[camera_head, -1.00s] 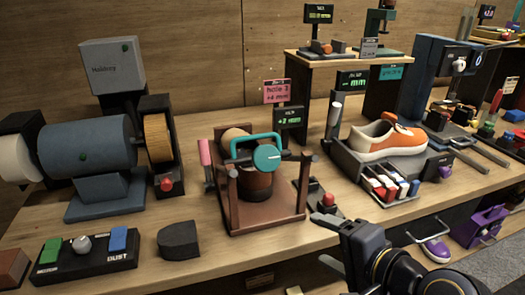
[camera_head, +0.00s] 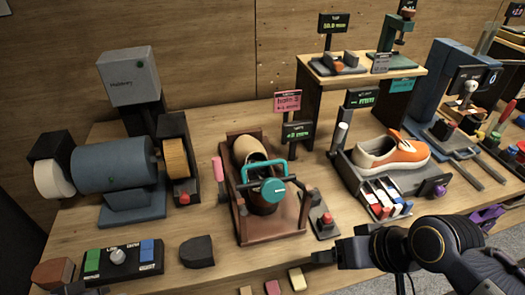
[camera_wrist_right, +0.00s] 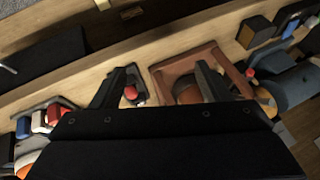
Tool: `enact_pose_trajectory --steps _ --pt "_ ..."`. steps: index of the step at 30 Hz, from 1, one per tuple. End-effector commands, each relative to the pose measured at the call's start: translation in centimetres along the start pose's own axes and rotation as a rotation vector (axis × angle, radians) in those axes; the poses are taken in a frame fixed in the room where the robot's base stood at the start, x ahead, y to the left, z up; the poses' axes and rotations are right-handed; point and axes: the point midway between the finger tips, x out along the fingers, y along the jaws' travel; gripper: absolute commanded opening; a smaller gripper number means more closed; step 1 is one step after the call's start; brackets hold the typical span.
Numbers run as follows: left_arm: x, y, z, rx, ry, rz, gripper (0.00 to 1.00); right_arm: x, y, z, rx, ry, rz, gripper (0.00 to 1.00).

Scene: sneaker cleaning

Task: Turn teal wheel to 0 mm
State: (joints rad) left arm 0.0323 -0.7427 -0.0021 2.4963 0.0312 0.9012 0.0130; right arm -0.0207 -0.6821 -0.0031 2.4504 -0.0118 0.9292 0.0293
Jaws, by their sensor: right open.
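The teal wheel (camera_head: 265,191) is a round knob with a teal handle arch above it. It sits on a brown wooden frame (camera_head: 272,232) that holds a tan, shoe-shaped form (camera_head: 247,150). Behind it, a small dark display (camera_head: 297,133) shows green text, blurred but like "+2 mm". A pink sign (camera_head: 287,101) above it reads like "hole 3". My right gripper (camera_head: 325,257) is in front and to the right of the frame, apart from the wheel. In the wrist view it is open and empty (camera_wrist_right: 163,80). A dark shape at the head view's bottom left may be my left gripper (camera_head: 75,288).
A red-button box (camera_head: 326,222) stands right of the frame. The blue-grey grinder (camera_head: 115,165) and a button panel (camera_head: 122,258) are left. An orange-white sneaker (camera_head: 393,154) rests on a stand at right. Several small blocks (camera_head: 272,288) lie at the front edge.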

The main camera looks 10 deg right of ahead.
Motion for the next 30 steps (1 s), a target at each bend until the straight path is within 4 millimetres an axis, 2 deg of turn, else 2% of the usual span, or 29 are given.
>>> enact_pose_trajectory --steps 1,6,9,14,21,25,30 --pt "-2.9 1.3 -1.5 0.0 0.0 0.0 0.0 -3.0 -1.3 -1.8 -0.01 -0.016 0.001 0.69" --pt "-6.8 3.1 -3.5 0.0 0.0 0.0 0.0 -6.9 -3.5 -5.4 -0.053 -0.092 0.017 0.69" --pt "-8.4 3.9 -4.2 0.0 0.0 0.0 0.0 -8.1 -4.9 -8.1 -0.093 -0.168 0.042 0.69" --pt "-8.9 4.1 -4.5 0.0 0.0 0.0 0.0 -7.4 -6.8 -11.4 -0.152 -0.28 0.104 0.69" --pt "-8.9 4.1 -4.5 0.0 0.0 0.0 0.0 -3.7 -10.9 -15.6 -0.252 -0.419 0.253 0.69" --pt "-8.9 4.1 -4.5 0.0 -0.001 0.0 0.0 -2.0 -12.8 -16.8 -0.285 -0.455 0.322 0.69" --pt "-8.9 4.1 -4.5 0.0 0.0 0.0 0.0 -0.9 -13.4 -17.0 -0.298 -0.468 0.356 0.69"
